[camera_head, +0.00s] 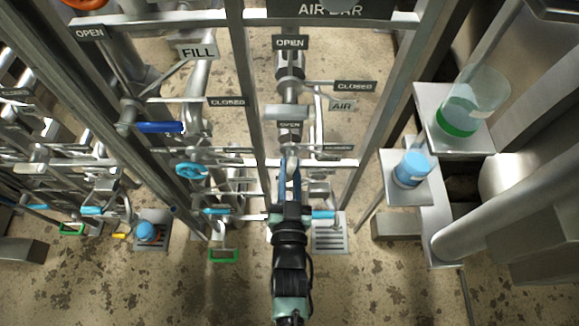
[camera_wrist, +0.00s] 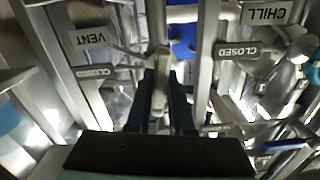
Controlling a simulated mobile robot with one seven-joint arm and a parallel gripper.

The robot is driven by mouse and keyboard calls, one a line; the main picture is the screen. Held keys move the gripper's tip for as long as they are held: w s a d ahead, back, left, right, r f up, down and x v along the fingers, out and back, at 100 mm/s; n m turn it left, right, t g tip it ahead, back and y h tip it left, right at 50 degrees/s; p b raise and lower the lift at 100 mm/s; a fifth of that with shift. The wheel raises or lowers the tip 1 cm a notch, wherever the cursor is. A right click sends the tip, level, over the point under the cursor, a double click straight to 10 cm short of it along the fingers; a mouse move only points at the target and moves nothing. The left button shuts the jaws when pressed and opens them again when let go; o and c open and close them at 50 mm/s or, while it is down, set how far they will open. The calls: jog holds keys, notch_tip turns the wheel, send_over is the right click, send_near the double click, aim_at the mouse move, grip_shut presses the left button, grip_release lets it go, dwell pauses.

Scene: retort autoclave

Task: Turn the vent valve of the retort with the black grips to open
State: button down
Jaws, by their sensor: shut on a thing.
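My gripper (camera_head: 290,185) reaches up the middle of the pipe frame in the head view, its blue fingers upright. In the wrist view, my gripper's two dark blue fingers (camera_wrist: 160,100) are shut on a pale grey valve handle (camera_wrist: 160,75) between them. An upside-down VENT sign (camera_wrist: 90,37) is just left of the handle, with a CLOSED sign (camera_wrist: 96,72) below it. In the head view my fingers hide the held handle, below a small OPEN sign (camera_head: 290,125). A small sign (camera_head: 338,148) sits to their right. I cannot make out black grips.
Metal posts (camera_head: 245,90) stand close on both sides of my arm. A blue lever (camera_head: 160,127), a blue handwheel (camera_head: 192,170) and an upper CLOSED sign (camera_head: 356,86) are nearby. A jar with green liquid (camera_head: 455,127) and a blue jar (camera_head: 411,170) stand on shelves at right.

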jog(key=shift+n, duration=1)
jog(key=c, duration=0.8)
grip_release()
jog(key=shift+s, duration=0.1)
jog(key=s, duration=1.3)
jog(key=shift+p, duration=0.35)
jog(key=shift+w, duration=0.1)
